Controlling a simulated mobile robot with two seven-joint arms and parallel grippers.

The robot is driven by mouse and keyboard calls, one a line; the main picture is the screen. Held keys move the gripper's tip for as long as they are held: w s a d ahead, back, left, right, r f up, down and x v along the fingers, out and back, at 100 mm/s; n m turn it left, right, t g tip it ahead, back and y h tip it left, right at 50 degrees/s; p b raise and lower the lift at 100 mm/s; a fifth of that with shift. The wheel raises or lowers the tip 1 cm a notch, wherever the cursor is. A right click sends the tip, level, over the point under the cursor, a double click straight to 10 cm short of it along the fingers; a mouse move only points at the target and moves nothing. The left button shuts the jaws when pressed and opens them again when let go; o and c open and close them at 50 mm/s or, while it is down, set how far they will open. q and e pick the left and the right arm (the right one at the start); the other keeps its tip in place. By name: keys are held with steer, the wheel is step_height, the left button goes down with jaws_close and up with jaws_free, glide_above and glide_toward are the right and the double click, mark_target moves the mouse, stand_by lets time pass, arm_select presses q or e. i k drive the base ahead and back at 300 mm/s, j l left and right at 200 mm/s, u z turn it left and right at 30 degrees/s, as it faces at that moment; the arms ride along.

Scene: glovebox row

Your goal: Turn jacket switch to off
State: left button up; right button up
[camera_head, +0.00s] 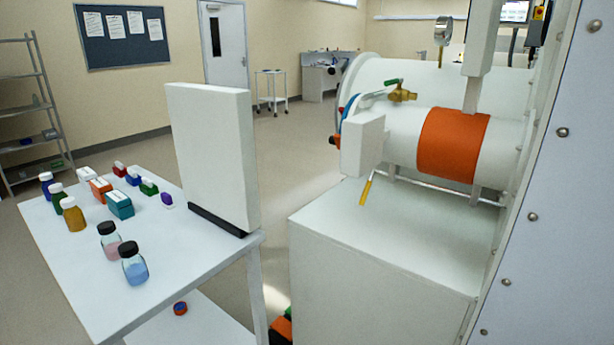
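An orange jacket (453,145) wraps a white horizontal cylinder on the right. A white box (362,147) sits at the cylinder's left end. A thin lever with a yellow grip (365,193) slants down below this box; I cannot tell for certain that it is the jacket switch. No switch marking or label is readable. A brass valve with a green handle (402,93) sits above the cylinder. Neither of my grippers shows in the head view.
A white cabinet (385,250) stands below the cylinder. At left, a white table (80,265) holds several bottles, small boxes and a tall white panel (213,155). A riveted grey wall (570,200) closes the right side. Floor shows between table and cabinet.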

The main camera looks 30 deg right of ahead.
mark_target(336, 137)
steer(key=i+j+z, duration=0.25)
steer(key=j+z, duration=0.2)
steer(key=i+j+z, duration=0.2)
steer(key=j+z, duration=0.25)
steer(key=j, duration=0.15)
steer(key=i+j+z, duration=0.1)
steer(key=j+z, duration=0.35)
steer(key=j, duration=0.15)
steer(key=j+z, duration=0.45)
steer(key=j, duration=0.15)
steer(key=k+j+z, duration=0.15)
steer(key=j+z, duration=0.35)
steer(key=k+j+z, duration=0.25)
steer(key=j+z, duration=0.2)
steer(key=j, duration=0.2)
